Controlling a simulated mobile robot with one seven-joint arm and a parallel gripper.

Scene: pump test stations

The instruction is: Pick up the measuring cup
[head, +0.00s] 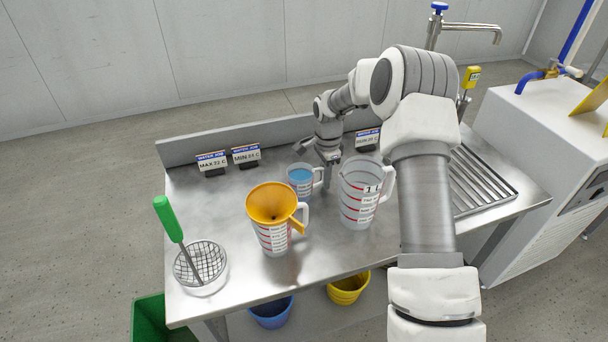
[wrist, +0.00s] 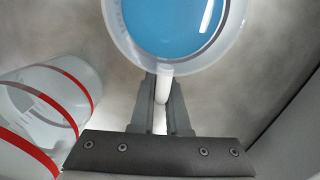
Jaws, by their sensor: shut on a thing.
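The small measuring cup (head: 299,179) with blue liquid is upright at the back middle of the steel table. In the wrist view the cup (wrist: 178,68) is seen from above, with its blue contents and pale handle. My gripper (head: 325,183) is at the cup's right side. In the wrist view my gripper (wrist: 162,105) is shut on the handle, one finger on each side. I cannot tell whether the cup's base touches the table.
A large clear jug (head: 357,208) stands close right of my gripper, also in the wrist view (wrist: 62,100). A jug (head: 274,238) with an orange funnel (head: 270,202) is in front. A wire basket (head: 202,262) and signs (head: 246,154) are left.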

